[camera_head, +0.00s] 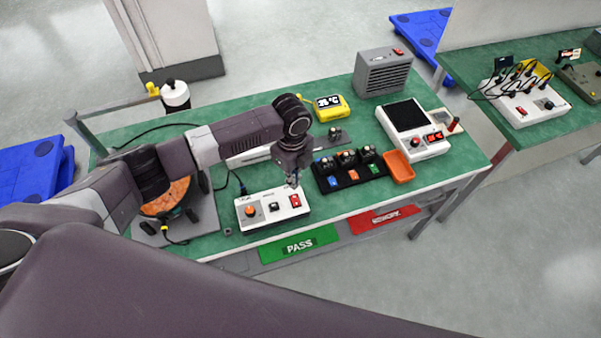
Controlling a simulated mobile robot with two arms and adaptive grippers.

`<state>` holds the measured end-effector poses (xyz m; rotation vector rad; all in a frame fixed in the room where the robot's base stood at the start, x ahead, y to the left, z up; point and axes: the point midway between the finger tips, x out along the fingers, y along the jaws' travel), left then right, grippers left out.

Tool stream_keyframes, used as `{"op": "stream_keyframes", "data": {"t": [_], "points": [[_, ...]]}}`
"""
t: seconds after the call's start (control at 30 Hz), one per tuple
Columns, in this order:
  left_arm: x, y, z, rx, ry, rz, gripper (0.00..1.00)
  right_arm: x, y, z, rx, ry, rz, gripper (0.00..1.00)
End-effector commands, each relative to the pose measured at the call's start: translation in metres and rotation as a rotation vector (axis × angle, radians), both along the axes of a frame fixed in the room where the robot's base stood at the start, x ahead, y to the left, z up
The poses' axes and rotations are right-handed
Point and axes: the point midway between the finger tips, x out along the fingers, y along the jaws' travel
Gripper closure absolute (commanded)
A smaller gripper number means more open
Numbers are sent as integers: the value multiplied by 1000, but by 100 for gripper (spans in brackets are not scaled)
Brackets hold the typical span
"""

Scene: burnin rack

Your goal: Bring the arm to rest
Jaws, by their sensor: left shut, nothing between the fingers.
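My left arm comes in from the left and reaches over the green-topped bench (340,201). My left gripper (292,184) points down at the right end of a white control box (262,219), close to its red switch (295,200). The gripper is shut and empty. I cannot tell whether its tips touch the box. The box also has an orange knob (250,211) and a black switch. A large dark link of mine fills the bottom of the view. My right gripper is not in view.
Right of the gripper are a black tray (334,187) with small parts and an orange dish (399,168). A white instrument (422,146), a grey vented box (383,72) and a yellow meter (331,108) stand behind. Green PASS (277,251) and red (384,219) panels front the bench.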

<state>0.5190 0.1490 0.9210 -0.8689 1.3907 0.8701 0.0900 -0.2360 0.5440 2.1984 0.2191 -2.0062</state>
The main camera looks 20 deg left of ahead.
Motion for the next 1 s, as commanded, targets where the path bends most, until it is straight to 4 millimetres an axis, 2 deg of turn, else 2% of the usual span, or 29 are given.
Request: {"op": "stream_keyframes", "data": {"t": [0.27, 0.37, 0.47, 0.6, 0.73, 0.87, 1.0], "points": [[-3, -3, -1, -5, 0, 2, 100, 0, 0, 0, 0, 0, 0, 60], [-15, -18, -6, -30, 1, 24, 100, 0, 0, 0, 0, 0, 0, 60], [-38, -44, -12, -83, -1, 83, 100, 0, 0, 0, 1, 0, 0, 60], [-76, -83, -13, -179, -11, 236, 100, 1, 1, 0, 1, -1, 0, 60], [-103, -103, -7, -262, -20, 424, 100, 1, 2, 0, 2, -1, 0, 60], [-126, -106, 3, -327, -27, 648, 100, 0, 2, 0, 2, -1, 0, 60], [-148, -90, 14, -373, -40, 922, 100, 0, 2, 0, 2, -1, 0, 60]]}}
